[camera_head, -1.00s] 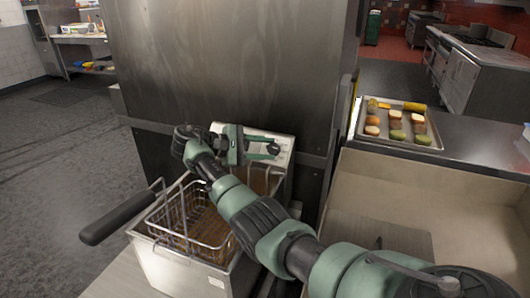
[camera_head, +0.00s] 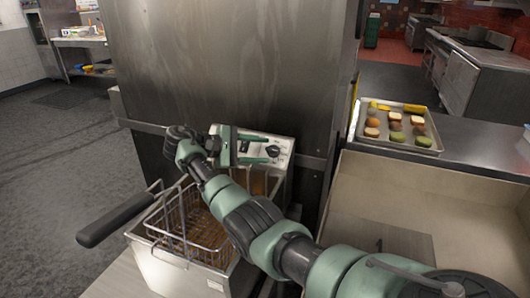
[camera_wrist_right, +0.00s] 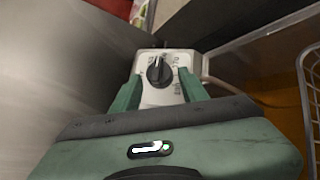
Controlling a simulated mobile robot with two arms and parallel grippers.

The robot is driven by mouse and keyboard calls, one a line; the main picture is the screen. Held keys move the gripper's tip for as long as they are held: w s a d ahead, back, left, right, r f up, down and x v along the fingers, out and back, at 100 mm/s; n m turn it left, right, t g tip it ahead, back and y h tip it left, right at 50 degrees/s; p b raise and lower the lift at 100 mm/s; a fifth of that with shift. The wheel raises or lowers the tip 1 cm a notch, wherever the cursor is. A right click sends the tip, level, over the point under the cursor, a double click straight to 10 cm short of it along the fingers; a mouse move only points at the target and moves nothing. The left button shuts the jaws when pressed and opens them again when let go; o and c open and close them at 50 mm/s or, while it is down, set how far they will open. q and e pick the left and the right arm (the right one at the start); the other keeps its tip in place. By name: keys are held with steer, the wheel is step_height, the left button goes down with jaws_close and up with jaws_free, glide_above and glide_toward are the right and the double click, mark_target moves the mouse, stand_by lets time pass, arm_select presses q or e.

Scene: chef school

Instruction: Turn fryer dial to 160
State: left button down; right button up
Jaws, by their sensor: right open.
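The fryer (camera_head: 180,267) stands on the counter in the head view, with a white control panel (camera_head: 284,143) at its back. A black dial (camera_head: 272,151) sits on the panel; in the right wrist view the dial (camera_wrist_right: 159,70) shows a pale pointer line. Its printed numbers are too small to read. My right gripper (camera_head: 262,148) is open in front of the panel. In the right wrist view its green fingers (camera_wrist_right: 157,92) stand on either side of the dial, apart from it as far as I can tell. My left gripper is out of view.
A wire fry basket (camera_head: 190,222) with a long black handle (camera_head: 115,219) sits in the fryer, left of my right arm. A steel cabinet (camera_head: 230,60) rises behind the panel. A tray (camera_head: 415,146) of buns and vegetables lies on the right counter.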

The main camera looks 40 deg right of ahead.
steer(key=shift+b+v, duration=0.55)
steer(key=shift+v, duration=2.2)
